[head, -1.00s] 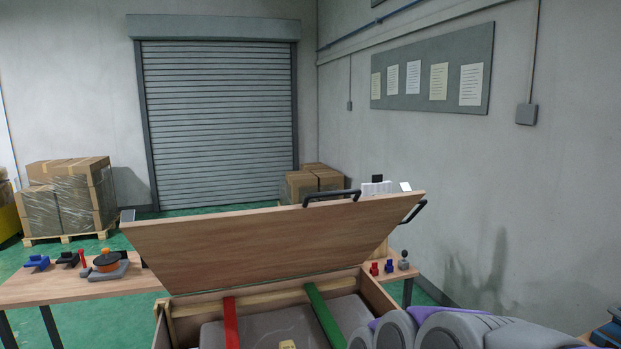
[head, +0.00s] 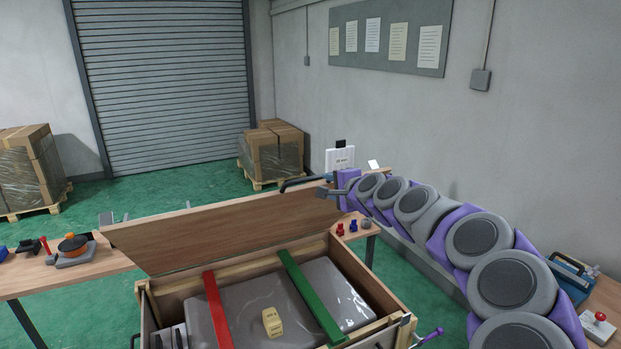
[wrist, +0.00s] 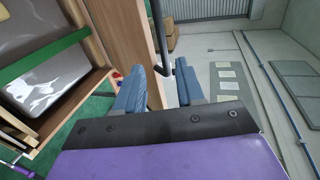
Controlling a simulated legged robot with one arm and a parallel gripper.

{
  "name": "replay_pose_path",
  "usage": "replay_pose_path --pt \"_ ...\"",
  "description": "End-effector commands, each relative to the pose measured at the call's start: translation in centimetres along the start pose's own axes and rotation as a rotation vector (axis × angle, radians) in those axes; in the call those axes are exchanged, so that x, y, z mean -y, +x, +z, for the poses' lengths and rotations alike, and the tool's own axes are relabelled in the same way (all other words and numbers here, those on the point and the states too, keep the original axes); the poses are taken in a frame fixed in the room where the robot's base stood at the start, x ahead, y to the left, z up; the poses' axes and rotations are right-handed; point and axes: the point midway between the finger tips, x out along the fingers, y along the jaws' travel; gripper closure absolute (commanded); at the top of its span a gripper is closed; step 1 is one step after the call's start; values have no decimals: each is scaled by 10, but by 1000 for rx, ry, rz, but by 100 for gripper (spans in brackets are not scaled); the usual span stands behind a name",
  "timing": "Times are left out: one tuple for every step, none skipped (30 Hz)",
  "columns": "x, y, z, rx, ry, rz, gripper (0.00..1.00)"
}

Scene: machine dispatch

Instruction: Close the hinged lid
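The hinged lid (head: 220,226) is a wooden panel standing raised and tilted along the far side of an open wooden crate (head: 372,277). A black handle (head: 300,183) sits at the lid's top right edge. My gripper (head: 326,191) is at the lid's right end, close to this handle. In the wrist view, my gripper (wrist: 163,78) has its two blue-grey fingers spread apart. The dark handle (wrist: 161,38) reaches down to the gap between the fingertips; contact cannot be told. The lid (wrist: 125,35) is just left of the fingers.
The crate holds a grey wrapped load (head: 240,308) under a red strap (head: 217,310) and a green strap (head: 311,296), with a yellow tag (head: 272,322). A workbench (head: 75,270) with small parts is at left. A wall is behind my arm. Green floor lies open beyond.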

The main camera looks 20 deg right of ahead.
Motion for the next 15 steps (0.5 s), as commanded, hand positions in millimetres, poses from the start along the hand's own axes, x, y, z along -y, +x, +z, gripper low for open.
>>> replay_pose_path --pt "1 9 1 1 -1 0 62" --pt "2 14 0 0 -2 -1 62" --pt "2 20 -2 -1 -2 -2 62" --pt "1 24 -3 -1 -1 -1 62" --pt "0 29 -4 0 1 0 62" --pt "0 34 -7 -1 4 -1 62" --pt "0 38 -8 -2 3 -3 62" --pt "1 42 -8 -2 3 -3 62" --pt "1 47 -8 0 2 -2 62" --pt "0 51 -8 0 2 -2 62" --pt "0 54 -9 1 4 -2 62" --pt "0 59 -11 0 6 -2 62" --pt "-1 63 -11 1 7 -1 62" --pt "-1 66 -10 1 6 0 62" --pt "-1 71 -9 1 5 0 62"
